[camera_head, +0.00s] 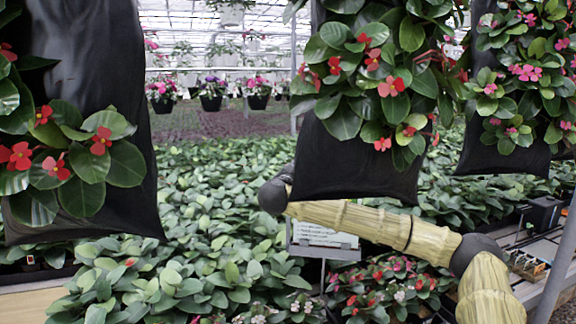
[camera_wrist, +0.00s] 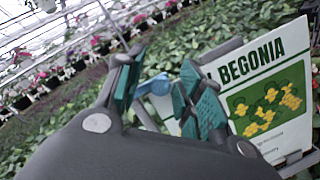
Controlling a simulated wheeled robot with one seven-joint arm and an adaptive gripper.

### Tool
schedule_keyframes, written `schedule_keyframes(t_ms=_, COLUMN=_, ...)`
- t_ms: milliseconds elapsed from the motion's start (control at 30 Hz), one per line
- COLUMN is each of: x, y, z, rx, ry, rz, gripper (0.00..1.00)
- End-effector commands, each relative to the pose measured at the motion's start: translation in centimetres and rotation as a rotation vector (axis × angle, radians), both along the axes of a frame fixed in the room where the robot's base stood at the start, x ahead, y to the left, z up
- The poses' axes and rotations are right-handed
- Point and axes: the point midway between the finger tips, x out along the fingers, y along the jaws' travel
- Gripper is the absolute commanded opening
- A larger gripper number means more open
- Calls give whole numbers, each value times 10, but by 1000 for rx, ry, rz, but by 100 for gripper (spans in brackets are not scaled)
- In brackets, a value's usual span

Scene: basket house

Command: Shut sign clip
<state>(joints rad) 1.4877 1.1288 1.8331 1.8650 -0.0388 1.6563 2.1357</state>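A white sign (camera_wrist: 265,85) reading BEGONIA, with yellow flowers on a green panel, stands tilted at the right of the wrist view. A sign panel on a grey holder (camera_head: 325,237) shows below my arm in the head view. A small blue part (camera_wrist: 155,86), perhaps the sign clip, shows in the gap between my fingers; I cannot tell its state or whether a finger touches it. My gripper (camera_wrist: 160,63) is open, its teal pads apart, the right finger in front of the sign's left edge. In the head view my gripper's fingers cannot be made out.
Dense green plants (camera_head: 200,200) fill the bed below. A grey post (camera_head: 560,255) stands at the right. Small pots hang far behind.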

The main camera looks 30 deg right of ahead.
Motion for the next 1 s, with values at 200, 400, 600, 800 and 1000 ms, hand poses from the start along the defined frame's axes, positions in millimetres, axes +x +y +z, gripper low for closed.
schedule_keyframes(t_ms=200, x=1, y=1, z=0, rx=0, ry=0, rz=0, gripper=38)
schedule_keyframes(t_ms=400, x=2, y=2, z=2, rx=0, ry=-1, rz=1, gripper=38)
schedule_keyframes(t_ms=600, x=4, y=3, z=3, rx=1, ry=0, rz=1, gripper=38)
schedule_keyframes(t_ms=800, x=2, y=5, z=4, rx=1, ry=-2, rz=1, gripper=38)
schedule_keyframes(t_ms=1000, x=-10, y=17, z=5, rx=-1, ry=-3, rz=2, gripper=38)
